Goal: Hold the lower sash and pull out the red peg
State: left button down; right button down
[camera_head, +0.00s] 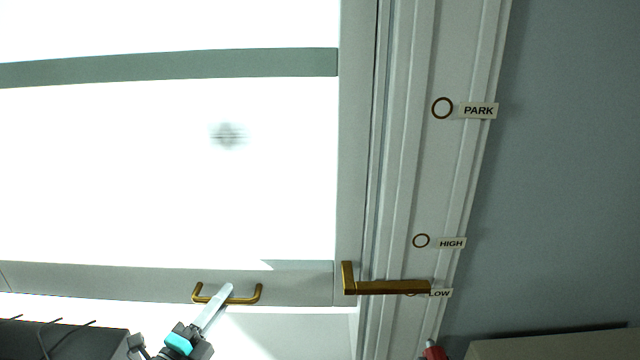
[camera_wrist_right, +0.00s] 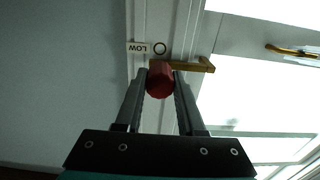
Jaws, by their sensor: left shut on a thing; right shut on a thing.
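The lower sash (camera_head: 100,281) is the white bottom rail of the window, with a brass handle (camera_head: 256,298) on it. My left gripper (camera_head: 224,294) is shut on this handle; one pale finger crosses its bar. A brass arm (camera_head: 385,287) reaches from the sash across the jamb by the LOW label. The red peg (camera_head: 433,352) shows at the bottom edge in the head view, clear of the brass arm there. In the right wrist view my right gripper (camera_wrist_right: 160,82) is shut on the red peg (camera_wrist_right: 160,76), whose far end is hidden.
The jamb carries ringed holes marked PARK (camera_head: 442,108), HIGH (camera_head: 421,240) and LOW, the last partly behind the brass arm. A dark box (camera_head: 70,342) with thin wires stands bottom left. A beige surface (camera_head: 550,345) lies bottom right. The wall at right is bare.

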pick_arm(q)
jog(key=shift+w+r, duration=0.1)
jog(key=shift+r, duration=0.25)
pick_arm(e)
jog(key=shift+s, duration=2.5)
pick_arm(q)
jog(key=shift+f, duration=0.15)
pick_arm(e)
jog(key=shift+f, duration=0.1)
